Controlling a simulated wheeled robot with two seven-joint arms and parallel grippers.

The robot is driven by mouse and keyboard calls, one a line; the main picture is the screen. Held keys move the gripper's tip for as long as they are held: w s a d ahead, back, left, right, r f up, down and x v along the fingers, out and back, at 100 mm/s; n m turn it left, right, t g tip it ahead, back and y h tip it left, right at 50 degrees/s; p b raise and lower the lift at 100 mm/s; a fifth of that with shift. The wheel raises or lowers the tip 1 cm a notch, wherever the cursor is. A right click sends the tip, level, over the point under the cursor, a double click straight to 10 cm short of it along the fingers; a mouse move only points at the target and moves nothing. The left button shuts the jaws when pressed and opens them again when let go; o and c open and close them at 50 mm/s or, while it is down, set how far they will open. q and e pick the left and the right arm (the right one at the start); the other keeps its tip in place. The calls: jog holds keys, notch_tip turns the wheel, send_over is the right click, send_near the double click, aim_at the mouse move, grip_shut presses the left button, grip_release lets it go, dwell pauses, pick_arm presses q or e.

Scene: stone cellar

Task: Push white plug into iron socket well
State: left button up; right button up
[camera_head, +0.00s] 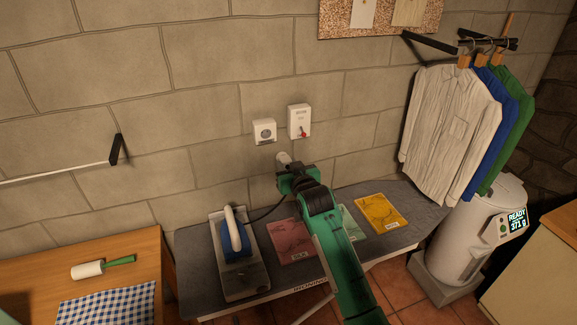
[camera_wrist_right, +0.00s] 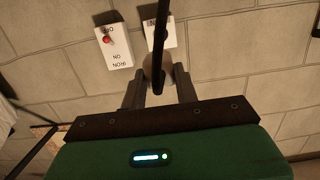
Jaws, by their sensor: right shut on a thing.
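The iron socket (camera_head: 264,131) is a white wall box with a round grey well; in the right wrist view it (camera_wrist_right: 150,36) is partly covered by the black cord (camera_wrist_right: 159,50). My right gripper (camera_head: 287,170) is shut on the white plug (camera_head: 283,158), below and slightly right of the socket in the head view. In the right wrist view the plug (camera_wrist_right: 151,70) sits between the two dark fingers (camera_wrist_right: 159,92), apart from the socket as far as I can tell. Its prongs are hidden. My left gripper is not in view.
A white switch box (camera_head: 299,121) with a red knob is right of the socket. The iron (camera_head: 233,237) rests on the ironing board (camera_head: 195,262), its cord leading toward my gripper. Coloured packets (camera_head: 381,213) lie there. Shirts (camera_head: 450,125) hang at right.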

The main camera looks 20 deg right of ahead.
jog(key=w+f+b, duration=0.2)
jog(key=w+b, duration=0.3)
jog(key=w, duration=0.5)
jog(key=shift+a, duration=0.2)
dwell(0.3)
jog(key=w+b, duration=0.2)
jog(key=w, duration=0.2)
jog(key=shift+w+b, duration=0.35)
jog(key=shift+b, duration=0.05)
jog(key=shift+r+p, duration=0.1)
jog(key=shift+p, duration=0.3)
dwell(1.5)
jog(key=shift+w+a+b, duration=0.15)
jog(key=shift+w+b, duration=1.45)
jog(key=shift+w, duration=0.35)
